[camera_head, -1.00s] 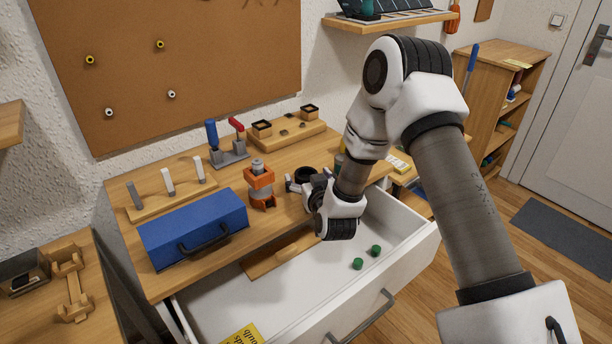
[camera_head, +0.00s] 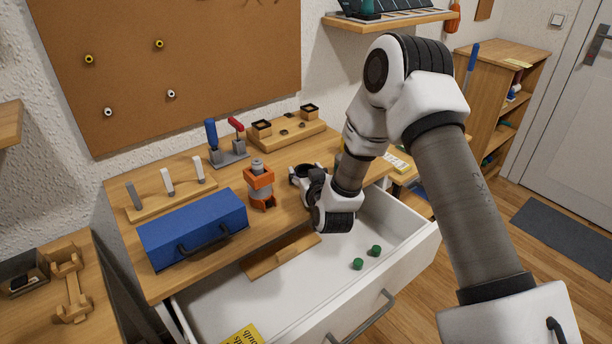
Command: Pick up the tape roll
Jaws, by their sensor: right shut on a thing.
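The tape roll (camera_head: 304,171) is a small dark ring at the back right of the wooden tabletop, right of the orange-and-grey device. My right gripper (camera_head: 301,178) is at it, shut on the roll, with its light fingers around the sides. The gripper hides part of the roll, and I cannot tell whether it is clear of the tabletop. My left gripper is not in view.
An open white drawer (camera_head: 290,292) lies below, with green pieces (camera_head: 366,257) inside. On the tabletop are a blue toolbox (camera_head: 193,230), an orange-and-grey device (camera_head: 260,186), a clamp stand (camera_head: 229,157) and a wooden block board (camera_head: 287,134).

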